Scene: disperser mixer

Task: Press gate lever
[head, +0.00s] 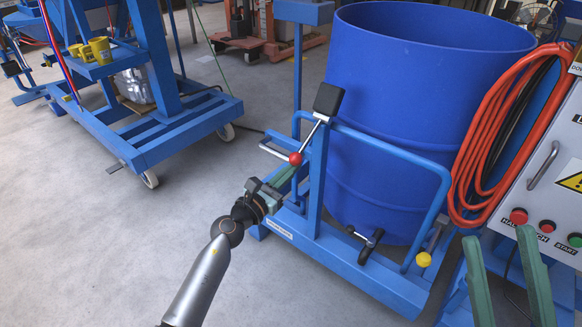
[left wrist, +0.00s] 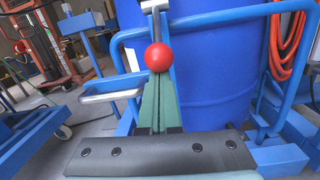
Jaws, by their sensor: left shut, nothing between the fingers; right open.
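The gate lever is a metal rod (head: 309,138) with a red ball knob (head: 295,158) at its lower end and a black block (head: 328,99) at its upper end. It sits on the blue gate frame (head: 317,180) before a blue drum (head: 420,110). My left gripper (head: 289,171) is shut and empty, its green fingertips right at the knob. In the left wrist view, the red knob (left wrist: 158,57) appears just beyond the closed fingertips (left wrist: 158,80); I cannot tell whether they touch. My right gripper (head: 497,236) is open and empty at the lower right.
A control panel (head: 545,190) with red and green buttons stands at the right, beside a coiled orange hose (head: 490,130). A black clamp handle (head: 371,243) and yellow knob (head: 424,260) are low on the frame. A wheeled blue stand (head: 180,125) is upper left. Floor (head: 110,240) at left is clear.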

